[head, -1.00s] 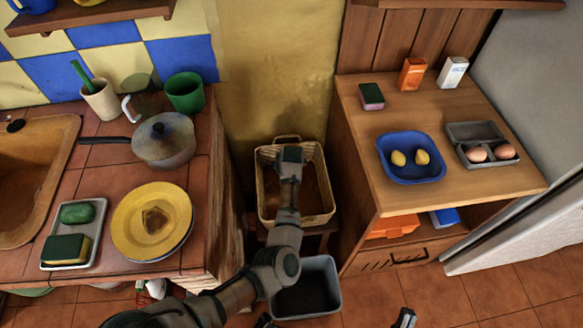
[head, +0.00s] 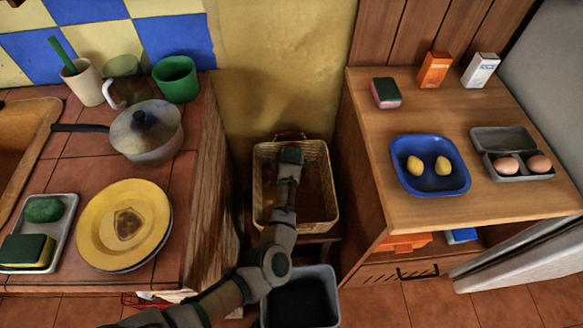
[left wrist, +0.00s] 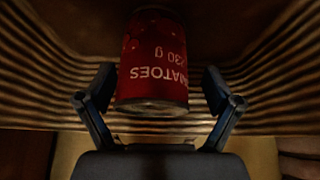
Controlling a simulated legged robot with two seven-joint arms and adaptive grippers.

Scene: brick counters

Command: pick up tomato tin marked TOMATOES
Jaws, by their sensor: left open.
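The red tomato tin (left wrist: 155,62) shows in the left wrist view, its white lettering upside down. Behind it are the ribbed walls of the wicker basket, which also shows in the head view (head: 327,213). My left gripper (left wrist: 157,82) is open, with one finger on each side of the tin's near end. A gap shows beside each finger. In the head view my left arm reaches down into the basket; its fingers and the tin are hidden there. My right gripper is not in view.
The basket sits low between the tiled counter (head: 95,170) at left and the wooden cabinet (head: 480,210) at right. A grey bin (head: 335,290) stands just in front. A yellow plate (head: 95,225) and a lidded pot (head: 150,148) stand near the left counter's edge.

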